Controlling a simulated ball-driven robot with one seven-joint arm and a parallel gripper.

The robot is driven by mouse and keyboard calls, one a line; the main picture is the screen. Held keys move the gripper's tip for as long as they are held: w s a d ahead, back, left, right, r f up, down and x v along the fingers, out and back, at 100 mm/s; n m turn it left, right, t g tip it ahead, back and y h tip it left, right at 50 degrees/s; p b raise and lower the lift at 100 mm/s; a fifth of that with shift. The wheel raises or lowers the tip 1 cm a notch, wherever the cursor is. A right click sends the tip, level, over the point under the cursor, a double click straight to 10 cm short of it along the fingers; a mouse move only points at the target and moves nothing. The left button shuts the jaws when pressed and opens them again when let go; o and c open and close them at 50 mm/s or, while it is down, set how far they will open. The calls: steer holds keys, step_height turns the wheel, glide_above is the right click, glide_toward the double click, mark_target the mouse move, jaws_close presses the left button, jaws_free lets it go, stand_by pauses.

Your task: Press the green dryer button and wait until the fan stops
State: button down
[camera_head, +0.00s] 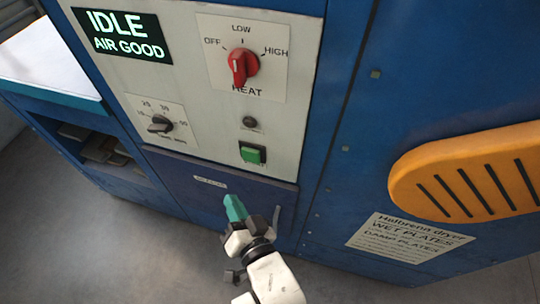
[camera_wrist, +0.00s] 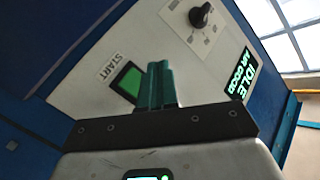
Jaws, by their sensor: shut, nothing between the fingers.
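The green dryer button (camera_head: 252,154) sits in a dark frame low on the grey control panel. It also shows in the wrist view (camera_wrist: 130,84) beside a label reading START, partly behind my fingers. My gripper (camera_head: 234,206) has teal fingers, shut and empty, below the button in the head view. In the wrist view the fingertips (camera_wrist: 159,68) overlap the button's right edge; I cannot tell whether they touch it. The display (camera_head: 123,36) reads IDLE, AIR GOOD. No fan is in view.
The red heat knob (camera_head: 240,66) points down, with OFF, LOW and HIGH marked around it. A black timer knob (camera_head: 160,125) is at the left. An orange slotted vent piece (camera_head: 468,180) juts at the right. A white-topped table (camera_head: 45,65) stands at the far left.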

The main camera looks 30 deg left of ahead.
steer(key=shift+w, duration=0.1)
steer(key=b, duration=0.5)
glide_toward(243, 157)
steer(key=shift+s+a+x, duration=0.1)
steer(key=shift+s+x, duration=0.05)
steer(key=shift+x, duration=0.65)
steer(key=shift+s+a+x, duration=0.1)
steer(key=shift+s+x, duration=0.05)
steer(key=shift+x, duration=0.6)
steer(key=shift+s+a+x, duration=0.1)
steer(key=shift+s+x, duration=0.05)
steer(key=shift+x, duration=0.65)
steer(key=shift+w+b, duration=0.35)
steer(key=shift+w, duration=0.05)
steer(key=shift+w+a, duration=0.15)
steer(key=shift+w, duration=0.3)
stand_by(0.9)
steer(key=shift+s, duration=0.1)
steer(key=shift+s+d+p, duration=0.2)
steer(key=shift+s+p, duration=0.15)
steer(key=shift+s, duration=0.45)
